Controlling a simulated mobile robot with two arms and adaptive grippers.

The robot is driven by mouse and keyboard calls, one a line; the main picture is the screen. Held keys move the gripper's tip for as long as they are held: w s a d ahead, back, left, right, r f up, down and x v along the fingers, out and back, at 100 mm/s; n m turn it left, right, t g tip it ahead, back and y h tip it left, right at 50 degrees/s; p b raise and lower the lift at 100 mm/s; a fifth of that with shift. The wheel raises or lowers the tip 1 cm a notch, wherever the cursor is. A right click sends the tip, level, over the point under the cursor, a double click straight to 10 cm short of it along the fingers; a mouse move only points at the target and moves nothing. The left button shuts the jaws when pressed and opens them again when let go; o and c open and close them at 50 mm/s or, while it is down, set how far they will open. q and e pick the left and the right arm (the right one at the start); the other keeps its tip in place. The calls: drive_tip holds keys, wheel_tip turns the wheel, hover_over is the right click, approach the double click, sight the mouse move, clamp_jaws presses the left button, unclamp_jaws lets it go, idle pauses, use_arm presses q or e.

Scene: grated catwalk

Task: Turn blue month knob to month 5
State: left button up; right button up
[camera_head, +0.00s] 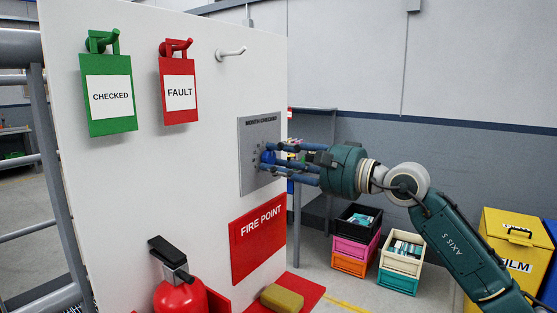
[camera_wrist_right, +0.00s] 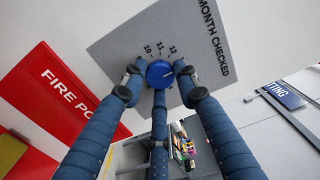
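The blue month knob (camera_wrist_right: 160,73) sits on the grey month panel (camera_wrist_right: 112,43), which reads "MONTH CHECKED". A short light mark on the knob points to the right and slightly up in the right wrist view. The numbers 10, 11 and 12 show above the knob; the other numbers are hidden or unreadable. My right gripper (camera_wrist_right: 158,78) has its three fingers bent in around the knob, with the tips close against its rim. In the head view the right gripper (camera_head: 272,158) reaches the panel (camera_head: 249,130) from the right. My left gripper is out of view.
The white board also bears a green CHECKED tag (camera_head: 109,96), a red FAULT tag (camera_head: 179,90), an empty hook (camera_head: 231,53) and a red FIRE POINT sign (camera_head: 257,236). A red extinguisher (camera_head: 180,297) stands below. Stacked crates (camera_head: 356,240) and a yellow bin (camera_head: 510,245) are at right.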

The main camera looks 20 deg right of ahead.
drive_tip(key=c, duration=0.5)
drive_tip(key=shift+m, duration=0.4)
drive_tip(key=shift+m+b, duration=0.5)
drive_tip(key=shift+m, duration=0.4)
drive_tip(key=m, duration=0.2)
drive_tip(key=shift+f+m+b, duration=0.1)
drive_tip(key=shift+m+b, duration=0.2)
drive_tip(key=shift+m, duration=0.1)
drive_tip(key=m, duration=0.2)
drive_tip(key=shift+m, duration=0.4)
drive_tip(key=m, duration=0.3)
drive_tip(key=shift+m+b, duration=0.3)
drive_tip(key=m, duration=0.6)
drive_tip(key=m+p, duration=0.1)
drive_tip(key=m, duration=0.4)
drive_tip(key=shift+m, duration=0.4)
